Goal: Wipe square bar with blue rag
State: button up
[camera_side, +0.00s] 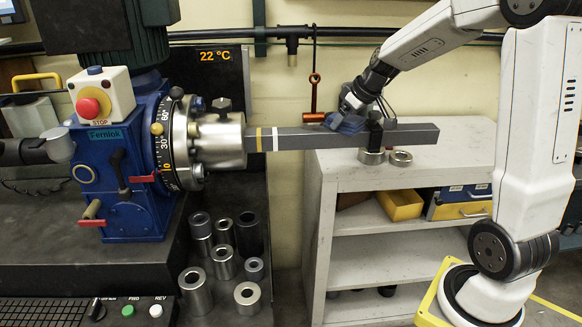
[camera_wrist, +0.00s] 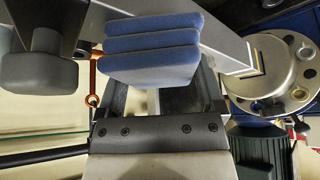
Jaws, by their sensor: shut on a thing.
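The grey square bar (camera_side: 405,135) runs level from the chuck (camera_side: 221,140) out to the right, with a yellow and a white band near the chuck. In the wrist view the bar (camera_wrist: 215,32) crosses the top diagonally. My gripper (camera_side: 350,112) is shut on the folded blue rag (camera_side: 345,124), along the bar's middle stretch. In the wrist view the layered rag (camera_wrist: 152,62) overlaps the bar, and the jaws show below it. The rag looks to be at the bar's near-top side; the exact contact is hidden.
A dark upright support (camera_side: 375,130) stands at the bar just right of the rag; a dark block (camera_wrist: 40,75) shows left of the rag in the wrist view. The white bench (camera_side: 455,150) lies below, with metal sleeves (camera_side: 222,262) lower left.

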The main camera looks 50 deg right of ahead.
aim_at(333, 118)
jog(key=shift+w+a+f, duration=0.15)
jog(key=shift+w+a, duration=0.7)
jog(key=shift+a, duration=0.25)
jog(key=shift+w, duration=0.1)
jog(key=shift+a, duration=0.1)
jog(key=shift+w+a+r, duration=0.15)
jog(key=shift+w+a, duration=0.5)
jog(key=shift+w, duration=0.1)
jog(key=shift+w+a+r, duration=0.1)
jog(key=shift+w+a, duration=0.55)
jog(key=shift+w, duration=0.1)
jog(key=shift+w+a+f, duration=0.15)
jog(key=shift+w+a, duration=1.25)
jog(key=shift+a, duration=0.05)
